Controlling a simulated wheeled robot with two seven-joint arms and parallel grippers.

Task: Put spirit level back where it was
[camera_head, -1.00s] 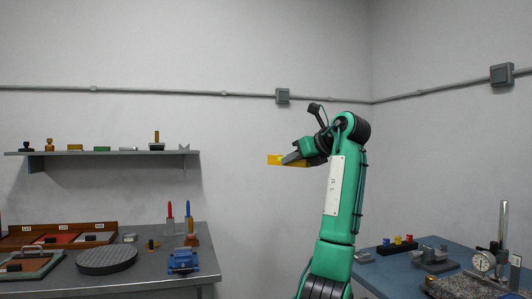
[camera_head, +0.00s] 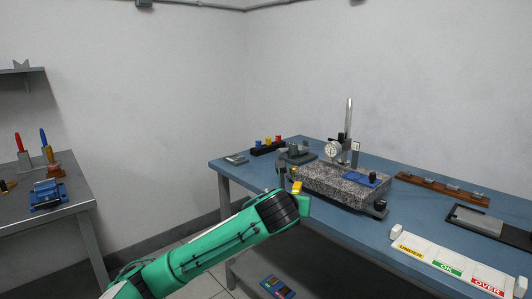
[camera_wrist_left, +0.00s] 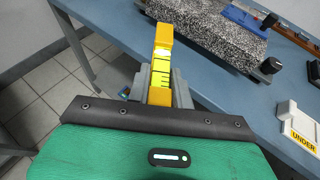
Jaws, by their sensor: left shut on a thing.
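The spirit level (camera_wrist_left: 162,62) is a yellow bar with a bright vial. My left gripper (camera_wrist_left: 160,82) is shut on it, and in the left wrist view the level points away from the jaws. In the head view only a small yellow part of the level (camera_head: 297,188) shows past my green wrist, in front of the granite surface plate (camera_head: 340,186). The arm hides the jaws there. The level appears held clear of the blue bench (camera_head: 400,222), near its front edge. My right gripper is in neither view.
The granite plate carries a dial gauge stand (camera_head: 347,130) and a blue item (camera_head: 360,179). An UNDER/OK/OVER tray (camera_head: 456,262), a brown rack (camera_head: 440,188) and a dark tray (camera_head: 478,222) lie to the right. A grey bench (camera_head: 70,205) stands left, with open floor between.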

